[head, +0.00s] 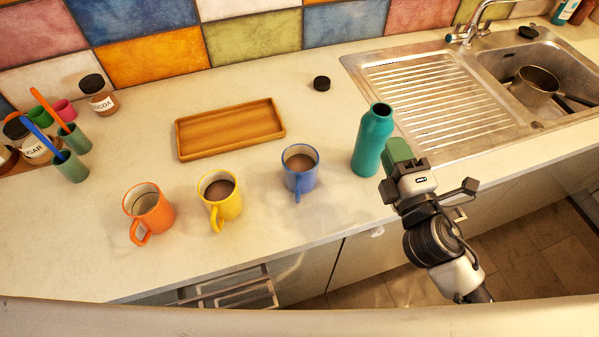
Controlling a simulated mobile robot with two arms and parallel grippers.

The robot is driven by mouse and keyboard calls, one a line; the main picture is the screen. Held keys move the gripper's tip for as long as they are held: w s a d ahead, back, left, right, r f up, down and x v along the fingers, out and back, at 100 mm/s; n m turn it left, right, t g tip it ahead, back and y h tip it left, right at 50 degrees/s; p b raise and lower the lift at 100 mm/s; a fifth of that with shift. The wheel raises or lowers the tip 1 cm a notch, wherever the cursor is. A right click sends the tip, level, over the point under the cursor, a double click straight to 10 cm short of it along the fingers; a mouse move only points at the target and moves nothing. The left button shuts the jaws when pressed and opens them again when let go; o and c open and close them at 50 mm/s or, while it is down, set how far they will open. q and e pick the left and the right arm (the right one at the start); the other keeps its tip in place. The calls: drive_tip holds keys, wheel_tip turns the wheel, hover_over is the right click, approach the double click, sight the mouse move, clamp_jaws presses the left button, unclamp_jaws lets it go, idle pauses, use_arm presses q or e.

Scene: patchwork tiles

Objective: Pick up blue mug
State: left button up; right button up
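The blue mug (299,172) stands upright on the counter, holding a brown drink, with its handle towards me. A yellow mug (221,199) with a brown drink and an orange mug (149,210) stand to its left. My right gripper (400,160) is at the counter's front edge, to the right of the blue mug and apart from it. A dark green piece shows at its tip; I cannot tell whether it is held or whether the fingers are open. My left gripper is not in view.
A teal bottle (373,140) stands between the blue mug and my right gripper. A wooden tray (229,152) lies behind the mugs. A black lid (321,83) lies farther back. A sink (540,66) with a pot (534,84) is at the right. Jars and cups stand at the left.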

drive_tip(key=s+a+n+g+y, duration=0.1)
drive_tip(key=a+n+g+y, duration=0.4)
drive_tip(key=n, duration=0.5)
drive_tip(key=s+a+n+g+y, duration=0.25)
drive_tip(key=n+y, duration=0.35)
drive_tip(key=n, duration=0.3)
drive_tip(key=n+g+h, duration=0.2)
drive_tip(key=n+g, duration=0.5)
drive_tip(key=n, duration=0.4)
approach(300, 178)
drive_tip(key=s, duration=0.1)
drive_tip(key=d+f, duration=0.1)
drive_tip(key=s, duration=0.1)
drive_tip(key=shift+s+d+f, duration=0.2)
drive_tip(key=shift+s+f, duration=0.05)
drive_tip(key=shift+s, duration=0.1)
drive_tip(key=shift+a+f+h, duration=0.1)
drive_tip(key=shift+f+h, duration=0.15)
drive_tip(key=shift+h, duration=0.05)
drive_tip(key=p+x, duration=0.2)
drive_tip(key=x, duration=0.3)
drive_tip(key=shift+a, duration=0.15)
drive_tip(key=shift+a+f, duration=0.1)
drive_tip(key=shift+a, duration=0.15)
drive_tip(key=p+x, duration=0.2)
drive_tip(key=x, duration=0.2)
drive_tip(key=shift+a+f, duration=0.1)
drive_tip(key=shift+a, duration=0.1)
drive_tip(key=shift+a+f, duration=0.15)
clamp_jaws()
